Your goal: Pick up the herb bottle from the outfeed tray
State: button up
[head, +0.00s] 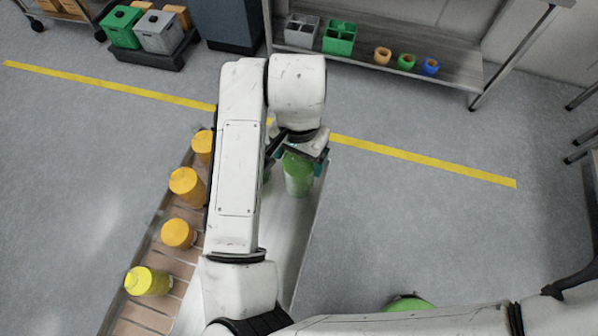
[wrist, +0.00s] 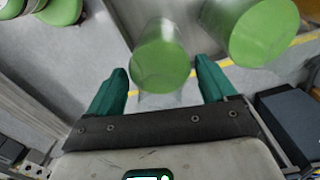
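A green-capped bottle (head: 298,172) stands upright on the pale grey tray (head: 293,245), just below my gripper (head: 300,150) in the head view. In the wrist view the green cap of a bottle (wrist: 161,62) shows between the two teal fingers of my gripper (wrist: 162,82), with small gaps on both sides. The fingers are apart. More green caps show in the wrist view, one at the upper right (wrist: 262,32) and some at the upper left (wrist: 60,10). My arm hides part of the tray. No label is readable, so I cannot tell which bottle is herb.
Several yellow- and orange-capped bottles (head: 178,234) stand on the slatted strip left of my arm. A metal shelf (head: 455,72) with bins and small rings is at the back. A green object (head: 408,302) shows partly at the bottom.

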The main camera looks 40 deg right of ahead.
grip_shut()
dwell(0.6)
